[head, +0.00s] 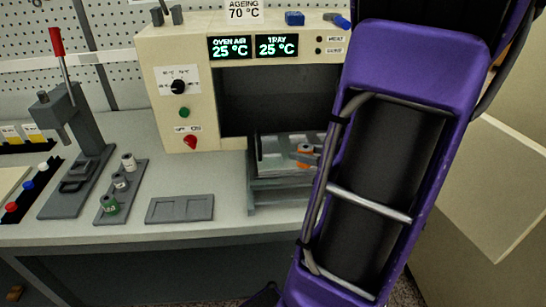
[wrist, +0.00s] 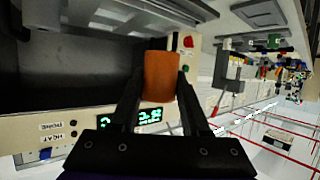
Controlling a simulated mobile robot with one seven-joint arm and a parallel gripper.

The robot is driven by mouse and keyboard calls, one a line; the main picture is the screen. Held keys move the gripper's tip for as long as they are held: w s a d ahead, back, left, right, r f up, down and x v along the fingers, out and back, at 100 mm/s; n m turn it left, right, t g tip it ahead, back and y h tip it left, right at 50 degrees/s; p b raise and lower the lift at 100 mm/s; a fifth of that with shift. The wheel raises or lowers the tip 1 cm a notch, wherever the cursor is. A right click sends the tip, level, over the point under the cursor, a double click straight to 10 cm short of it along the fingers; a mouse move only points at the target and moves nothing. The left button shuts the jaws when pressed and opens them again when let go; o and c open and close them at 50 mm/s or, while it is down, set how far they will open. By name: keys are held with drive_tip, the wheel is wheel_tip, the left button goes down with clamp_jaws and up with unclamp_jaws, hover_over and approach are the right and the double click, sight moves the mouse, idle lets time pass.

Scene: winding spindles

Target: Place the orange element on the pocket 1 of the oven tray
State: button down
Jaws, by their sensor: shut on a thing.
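The orange element (wrist: 161,76) is a short cylinder between the two dark fingers of my gripper (wrist: 161,88) in the wrist view. My gripper is shut on it. In the head view the orange element (head: 304,150) shows small, just over the oven tray (head: 272,163), in front of the oven opening. The grey tray sticks out of the oven on its stand. My arm hides the tray's right part. I cannot make out which pocket is pocket 1, nor whether the element touches the tray.
The cream oven (head: 172,125) shows 25 °C on both displays. A rack with several spindles (head: 122,190) and a red-handled press (head: 75,140) stand farther left. A bench strip before the rack is clear.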

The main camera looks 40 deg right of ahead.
drive_tip(key=b, duration=0.1)
hover_over(273, 163)
drive_tip(key=s, duration=0.4)
drive_tip(key=f, duration=0.4)
drive_tip(key=shift+w+f, duration=0.15)
drive_tip(key=shift+w, duration=0.1)
drive_tip(key=shift+f+b+x, duration=0.25)
drive_tip(key=shift+b+x, duration=0.05)
drive_tip(key=shift+x, duration=0.75)
drive_tip(key=shift+f+b+x, duration=0.2)
drive_tip(key=shift+b+x, duration=0.1)
drive_tip(key=shift+x, duration=0.8)
drive_tip(key=shift+s+f, duration=0.1)
drive_tip(key=shift+s, duration=0.1)
drive_tip(key=shift+f, duration=0.15)
drive_tip(key=shift+c, duration=1.9)
unclamp_jaws()
drive_tip(key=shift+r, duration=0.25)
drive_tip(key=shift+s+d+r, duration=0.1)
drive_tip(key=shift+s+r, duration=0.05)
drive_tip(key=shift+s, duration=0.1)
drive_tip(key=p+v, duration=0.1)
drive_tip(key=v, duration=1)
drive_tip(key=shift+s+r+p, duration=0.1)
drive_tip(key=shift+s+p, duration=0.1)
drive_tip(key=shift+p, duration=0.2)
